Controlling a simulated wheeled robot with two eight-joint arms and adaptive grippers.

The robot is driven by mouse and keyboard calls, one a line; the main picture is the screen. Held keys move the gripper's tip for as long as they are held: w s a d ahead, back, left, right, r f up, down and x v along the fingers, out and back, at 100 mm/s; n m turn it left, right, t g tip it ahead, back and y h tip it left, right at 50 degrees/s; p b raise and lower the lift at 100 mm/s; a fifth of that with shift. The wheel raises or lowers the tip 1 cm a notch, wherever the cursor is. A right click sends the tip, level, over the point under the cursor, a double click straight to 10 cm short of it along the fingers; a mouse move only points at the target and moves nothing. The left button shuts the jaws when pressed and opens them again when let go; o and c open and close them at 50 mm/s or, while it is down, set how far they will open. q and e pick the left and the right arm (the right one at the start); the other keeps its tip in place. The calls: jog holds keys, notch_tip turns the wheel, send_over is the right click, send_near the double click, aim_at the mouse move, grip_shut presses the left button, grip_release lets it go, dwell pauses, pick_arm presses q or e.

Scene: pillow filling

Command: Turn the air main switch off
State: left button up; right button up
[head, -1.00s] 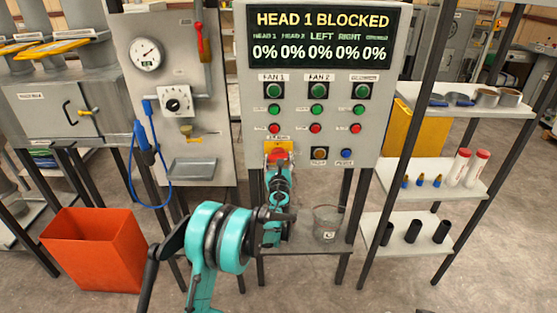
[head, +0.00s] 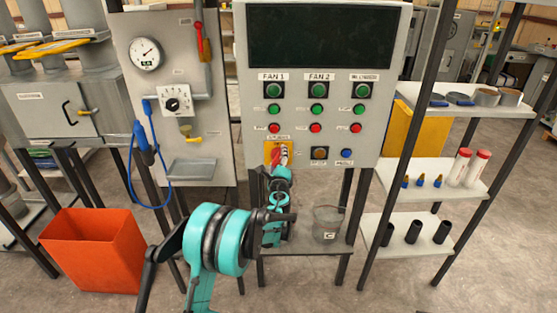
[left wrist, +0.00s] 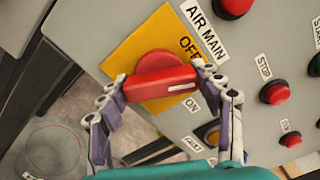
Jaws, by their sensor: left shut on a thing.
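The air main switch is a red rotary knob (left wrist: 160,84) on a yellow plate (left wrist: 128,48). In the left wrist view its handle lies nearly level, with its white mark toward the right, between the words OFF and ON. In the head view the knob (head: 273,157) is low on the control panel, partly covered by my gripper. My left gripper (left wrist: 164,78) is shut on the handle, one finger at each end; it also shows in the head view (head: 281,160). The panel's display (head: 322,37) is dark. My right gripper is not in view.
The grey control panel (head: 225,100) carries green and red buttons close to the knob. A clear cup (head: 327,222) stands on the small shelf below. A shelf rack with tubes is at the right. An orange bin (head: 95,250) stands at the left.

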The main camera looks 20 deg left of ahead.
pick_arm(q)
jog(key=n, duration=0.5)
jog(key=shift+n, duration=0.4)
dwell(0.3)
jog(key=o, duration=1.2)
jog(key=shift+c, duration=0.2)
jog(key=shift+s, duration=0.1)
jog(key=v, duration=1.2)
